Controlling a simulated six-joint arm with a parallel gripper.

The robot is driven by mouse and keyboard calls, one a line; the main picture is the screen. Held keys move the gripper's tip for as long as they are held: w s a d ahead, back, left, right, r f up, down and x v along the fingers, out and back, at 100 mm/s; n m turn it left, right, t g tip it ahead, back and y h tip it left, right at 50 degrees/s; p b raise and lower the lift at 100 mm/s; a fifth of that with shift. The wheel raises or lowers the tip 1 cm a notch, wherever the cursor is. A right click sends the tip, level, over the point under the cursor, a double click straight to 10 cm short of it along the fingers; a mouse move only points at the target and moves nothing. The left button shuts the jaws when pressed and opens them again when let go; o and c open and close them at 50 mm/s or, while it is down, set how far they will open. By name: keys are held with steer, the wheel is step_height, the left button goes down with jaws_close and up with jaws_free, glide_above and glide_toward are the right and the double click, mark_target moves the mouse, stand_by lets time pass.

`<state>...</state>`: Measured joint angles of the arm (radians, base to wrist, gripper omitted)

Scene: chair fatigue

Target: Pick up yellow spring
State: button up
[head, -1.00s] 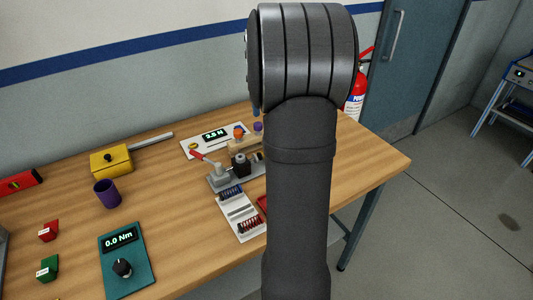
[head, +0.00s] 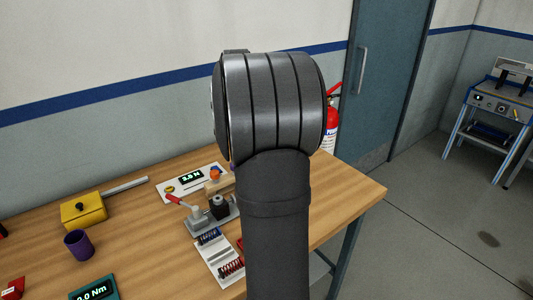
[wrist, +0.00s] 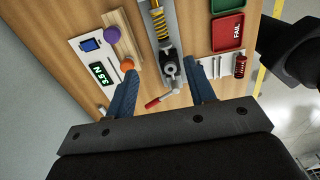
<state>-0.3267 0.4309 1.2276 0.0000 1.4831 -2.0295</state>
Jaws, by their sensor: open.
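The yellow spring (wrist: 160,22) shows at the top of the wrist view, around a metal rod in a grey test fixture (wrist: 169,62). The spring does not show in the head view, where my arm blocks part of the bench. My gripper (wrist: 163,72) is open, its two blue fingers spread either side of the fixture's near end. Nothing is between the fingertips except the view of the fixture, and the spring lies farther up the picture, apart from them. In the head view the gripper is hidden behind my arm.
A red-handled lever (wrist: 158,101) sticks out between the fingers. A wooden block with a purple cap (wrist: 110,34) and an orange cap stands left. A red FAIL tray (wrist: 227,32) and a white rack with a red spring (wrist: 239,66) lie right. A purple cup (head: 79,244) stands on the bench.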

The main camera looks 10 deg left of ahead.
steer(key=a+f+t+h, duration=0.1)
steer(key=a+f+h, duration=0.2)
steer(key=a+h, duration=0.3)
steer(key=shift+n+y, duration=0.3)
steer(key=shift+y, duration=0.1)
steer(key=shift+s+a+f+x, duration=0.1)
steer(key=shift+a+x, duration=0.05)
steer(key=shift+x, duration=2.55)
steer(key=shift+s+a+f+x, duration=0.1)
steer(key=shift+x, duration=2.6)
steer(key=shift+s+a+f+x, duration=0.1)
steer(key=shift+s+a+x, duration=0.05)
steer(key=shift+x, duration=2.55)
jaws_close()
steer(key=shift+r, duration=0.1)
